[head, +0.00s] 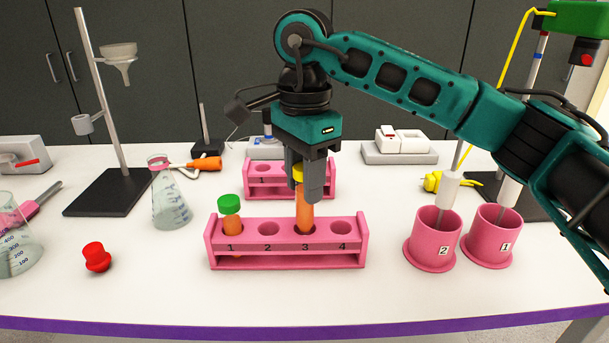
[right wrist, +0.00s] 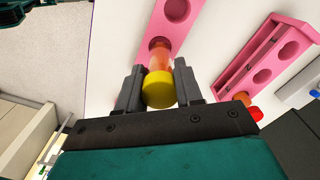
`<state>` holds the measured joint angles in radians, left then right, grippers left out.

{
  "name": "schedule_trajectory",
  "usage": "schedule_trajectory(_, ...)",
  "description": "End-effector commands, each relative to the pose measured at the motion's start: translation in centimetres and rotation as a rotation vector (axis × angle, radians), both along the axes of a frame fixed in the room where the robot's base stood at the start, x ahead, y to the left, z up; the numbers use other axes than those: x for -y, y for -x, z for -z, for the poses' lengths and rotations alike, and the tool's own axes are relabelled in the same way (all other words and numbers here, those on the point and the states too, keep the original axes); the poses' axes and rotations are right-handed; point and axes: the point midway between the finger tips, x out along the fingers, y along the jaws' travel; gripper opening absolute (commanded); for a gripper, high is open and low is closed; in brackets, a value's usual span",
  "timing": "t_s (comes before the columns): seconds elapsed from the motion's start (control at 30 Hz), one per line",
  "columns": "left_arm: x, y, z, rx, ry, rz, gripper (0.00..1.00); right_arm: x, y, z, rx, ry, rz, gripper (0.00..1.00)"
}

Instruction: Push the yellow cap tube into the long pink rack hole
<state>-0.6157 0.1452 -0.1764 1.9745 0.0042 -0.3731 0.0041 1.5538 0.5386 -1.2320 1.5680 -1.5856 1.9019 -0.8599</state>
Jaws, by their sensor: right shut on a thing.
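The long pink rack (head: 290,247) stands at the front middle of the table, with holes numbered 1 to 4. The yellow cap tube (head: 304,212) holds orange liquid and stands upright at hole 3, its lower end in the hole. My right gripper (head: 305,190) is above the rack, shut on this tube near its cap. In the right wrist view the yellow cap (right wrist: 158,89) sits between the fingers, with the rack (right wrist: 182,35) beyond it. A green cap tube (head: 229,211) stands in hole 1. Holes 2 and 4 look empty. My left gripper is not in view.
A shorter pink rack (head: 318,182) stands behind the long one. Two pink cups (head: 433,246) (head: 492,243) stand at right. A flask (head: 168,200) and a red stopper (head: 96,257) are at left. The front table strip is clear.

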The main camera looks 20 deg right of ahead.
Motion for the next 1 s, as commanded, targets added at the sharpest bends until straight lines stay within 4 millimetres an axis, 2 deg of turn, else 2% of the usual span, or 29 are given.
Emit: schedule_trajectory(1.0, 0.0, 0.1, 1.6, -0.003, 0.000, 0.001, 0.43, 0.0, 0.0, 2.3, 0.001, 0.000, 0.000, 0.05)
